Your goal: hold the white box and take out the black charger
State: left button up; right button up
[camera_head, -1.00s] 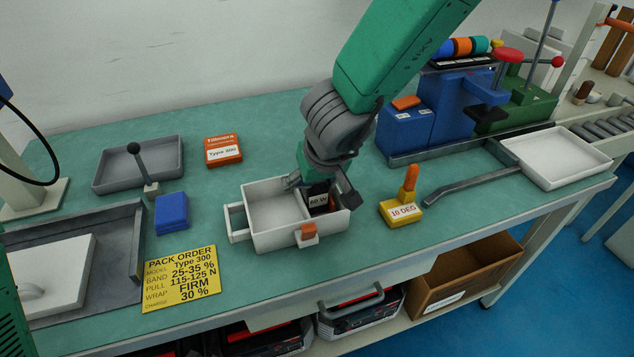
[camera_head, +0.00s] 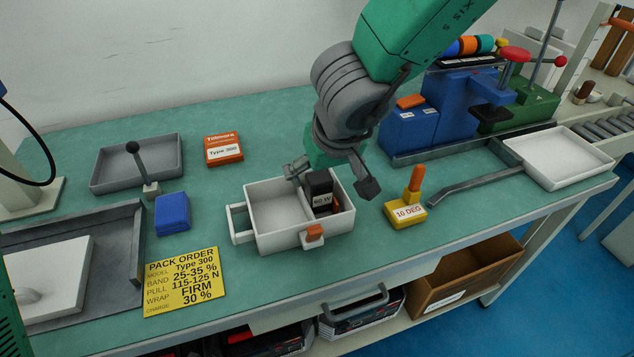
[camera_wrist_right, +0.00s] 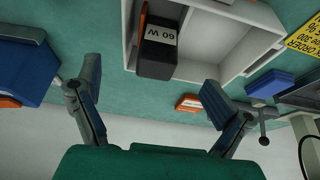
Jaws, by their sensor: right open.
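The white box (camera_head: 277,234) stands on the green bench with a handle at its left end and an orange-topped catch on its front. The black charger (camera_head: 319,186), labelled 60 W, stands upright in the box's right compartment. It also shows in the right wrist view (camera_wrist_right: 158,56). My right gripper (camera_head: 331,182) is open above the right end of the box, its fingers spread to either side of the charger and apart from it. In the right wrist view, the open fingers (camera_wrist_right: 150,88) have nothing between them. My left gripper is not seen.
A yellow 10 DEG block (camera_head: 405,213) stands right of the box. A blue block (camera_head: 172,213), a yellow pack order card (camera_head: 182,281) and an orange Type 300 box (camera_head: 223,150) lie to the left. A white tray (camera_head: 568,160) and blue machine (camera_head: 412,131) are at right.

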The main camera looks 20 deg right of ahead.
jog(key=v, duration=0.7)
jog(key=shift+d, duration=0.1)
